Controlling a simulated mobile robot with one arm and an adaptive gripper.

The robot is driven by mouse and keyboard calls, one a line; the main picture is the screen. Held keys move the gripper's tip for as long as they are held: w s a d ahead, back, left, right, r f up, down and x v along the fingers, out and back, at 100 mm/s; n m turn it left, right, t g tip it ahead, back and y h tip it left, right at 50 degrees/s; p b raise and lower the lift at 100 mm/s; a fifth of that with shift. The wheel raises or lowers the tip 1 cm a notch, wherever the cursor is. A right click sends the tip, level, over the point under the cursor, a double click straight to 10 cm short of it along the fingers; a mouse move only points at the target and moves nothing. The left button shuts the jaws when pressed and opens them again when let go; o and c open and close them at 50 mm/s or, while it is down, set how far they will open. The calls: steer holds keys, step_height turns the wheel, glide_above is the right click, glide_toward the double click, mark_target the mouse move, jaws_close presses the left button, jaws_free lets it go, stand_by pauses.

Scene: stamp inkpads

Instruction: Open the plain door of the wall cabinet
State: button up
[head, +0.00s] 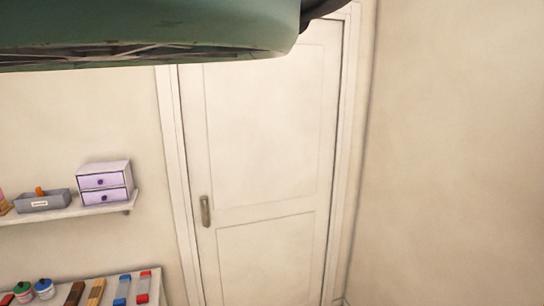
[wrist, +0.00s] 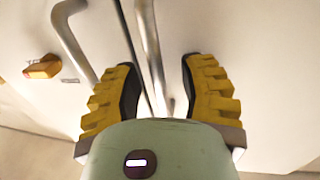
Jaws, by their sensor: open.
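In the wrist view, two pale cabinet doors meet at a dark seam. The plain right door (wrist: 240,30) carries a long metal bar handle (wrist: 150,45) just right of the seam. The left door (wrist: 25,25) has its own curved metal handle (wrist: 75,40) and an orange-yellow piece (wrist: 43,67) with a small dark mark beside it. My gripper (wrist: 158,72) is open, its yellow ridged fingers on either side of the right door's bar in the picture. I cannot tell whether they touch it. Both doors look shut. The head view does not show the cabinet or my gripper.
In the head view, a shut room door (head: 265,130) stands beside a bare wall (head: 460,150). At left, a shelf (head: 70,212) holds a purple drawer box (head: 104,182) and a grey tray (head: 43,203). Several coloured items lie on a lower surface. My teal body part covers the top left.

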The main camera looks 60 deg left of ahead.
steer(key=shift+c, duration=0.3)
jaws_close()
stand_by(0.3)
